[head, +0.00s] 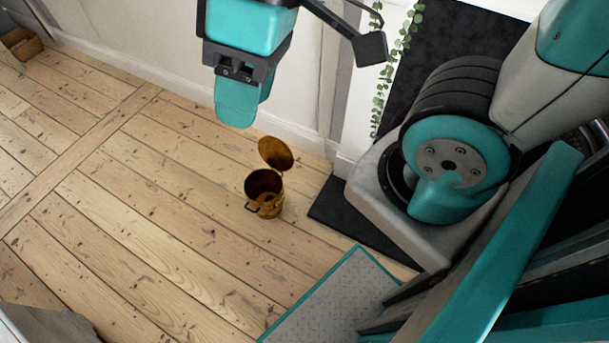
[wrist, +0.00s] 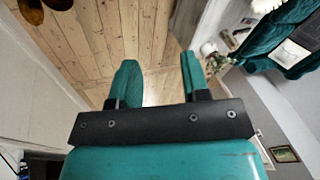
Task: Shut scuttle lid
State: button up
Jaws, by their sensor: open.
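The scuttle (head: 264,196) is a brown-gold metal bucket standing upright on the floorboards, with a small handle on its front left side. Its round lid (head: 276,153) is open, tilted up at the back of the rim, so the dark inside shows. My gripper (head: 240,108) is above and to the left of the lid in the head view, apart from it. In the wrist view my gripper (wrist: 158,85) has its two teal fingers spread with nothing between them. Brown-gold parts at the top left corner of the wrist view look like the scuttle, mostly cut off.
A white wall with skirting (head: 180,85) runs behind the scuttle. A dark mat or slab (head: 335,205) lies to its right, near a trailing green plant (head: 392,70). A wooden box (head: 21,43) sits far left. Bare floorboards (head: 130,225) are clear left of the scuttle.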

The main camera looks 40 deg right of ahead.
aim_at(274, 151)
jog(key=z, duration=0.4)
jog(key=k, duration=0.5)
jog(key=u, duration=1)
jog(key=i, duration=1.6)
jog(key=z, duration=0.95)
jog(key=i, duration=0.4)
jog(key=z, duration=0.45)
